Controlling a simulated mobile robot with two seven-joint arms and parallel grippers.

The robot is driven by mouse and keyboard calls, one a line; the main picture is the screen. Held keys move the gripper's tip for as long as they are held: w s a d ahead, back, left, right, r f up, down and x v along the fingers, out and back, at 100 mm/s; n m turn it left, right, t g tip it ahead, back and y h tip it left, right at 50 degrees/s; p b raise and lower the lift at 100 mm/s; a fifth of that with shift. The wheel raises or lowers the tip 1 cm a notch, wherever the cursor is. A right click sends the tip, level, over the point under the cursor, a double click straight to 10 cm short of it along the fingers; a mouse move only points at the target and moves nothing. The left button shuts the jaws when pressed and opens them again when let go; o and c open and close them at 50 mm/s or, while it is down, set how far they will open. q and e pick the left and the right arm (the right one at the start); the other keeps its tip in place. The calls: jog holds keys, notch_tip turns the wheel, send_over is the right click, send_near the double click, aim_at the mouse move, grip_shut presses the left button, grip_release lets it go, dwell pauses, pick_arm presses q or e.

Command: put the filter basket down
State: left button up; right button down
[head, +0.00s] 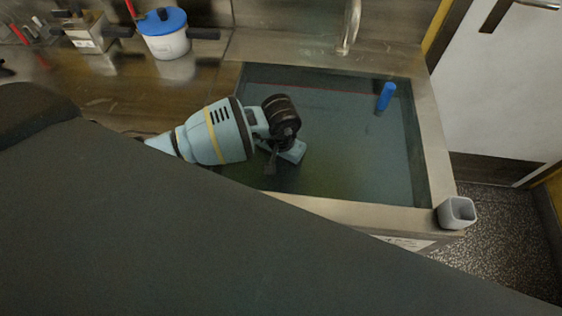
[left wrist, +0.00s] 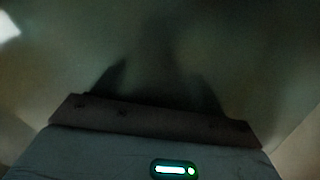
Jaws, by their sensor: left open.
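My left gripper (head: 282,158) hangs over the left part of a sink basin (head: 340,207) filled with murky, greenish liquid. In the left wrist view, its two dark fingers (left wrist: 160,85) stand apart with nothing clear between them, so it looks open and empty. I cannot make out a filter basket in either view. It may be hidden under the liquid or behind my arm. My right gripper is not in view.
A blue cylinder (head: 386,96) stands at the basin's back right. A grey square cup (head: 457,212) sits at its front right corner. A tap (head: 349,28) rises behind. A blue-lidded pot (head: 165,36) and a metal box (head: 88,34) stand back left.

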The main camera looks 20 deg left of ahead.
pick_arm(q)
notch_tip(320, 180, up, 12)
dwell(0.5)
jog(key=shift+r, duration=0.1)
